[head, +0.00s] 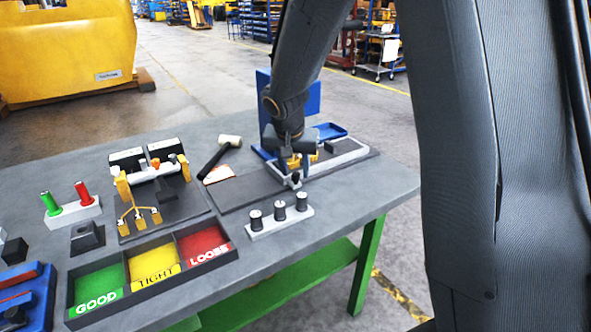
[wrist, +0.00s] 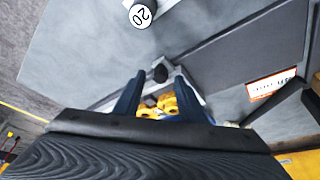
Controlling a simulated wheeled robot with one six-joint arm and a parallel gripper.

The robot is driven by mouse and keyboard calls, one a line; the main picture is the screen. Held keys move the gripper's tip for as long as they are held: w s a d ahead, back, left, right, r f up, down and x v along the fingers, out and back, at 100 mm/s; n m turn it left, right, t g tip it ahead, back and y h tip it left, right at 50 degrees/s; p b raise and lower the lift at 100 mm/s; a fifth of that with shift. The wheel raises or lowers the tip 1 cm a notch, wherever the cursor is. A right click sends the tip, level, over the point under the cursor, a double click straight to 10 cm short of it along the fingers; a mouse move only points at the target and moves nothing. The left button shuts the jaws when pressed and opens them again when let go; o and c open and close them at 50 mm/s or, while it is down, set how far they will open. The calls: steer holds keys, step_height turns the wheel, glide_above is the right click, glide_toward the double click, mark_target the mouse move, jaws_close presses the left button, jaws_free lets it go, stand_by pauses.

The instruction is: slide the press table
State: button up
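The press (head: 317,95) has a blue upright frame at the back right of the bench. Its light grey press table (head: 345,158) lies on a dark base plate, with yellow parts on it, partly hidden by my gripper (head: 288,145). A black knob (head: 296,179) stands at the near end of the table. In the wrist view, the knob (wrist: 160,73) appears between the tips of my gripper (wrist: 158,80), whose blue fingers are apart. I cannot tell whether either finger touches the knob. Yellow parts (wrist: 168,103) show between the fingers.
A white holder with several dark pegs (head: 280,220) stands just in front of the press. A mallet (head: 220,155) and an orange-white card (head: 218,174) lie left. A tray marked GOOD, TIGHT, LOOSE (head: 150,262) is at the front. The dark plate's left part is clear.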

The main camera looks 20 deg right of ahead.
steer(key=shift+w+d+f, duration=0.1)
steer(key=shift+w+f, duration=0.1)
steer(key=shift+f, duration=0.35)
jaws_close()
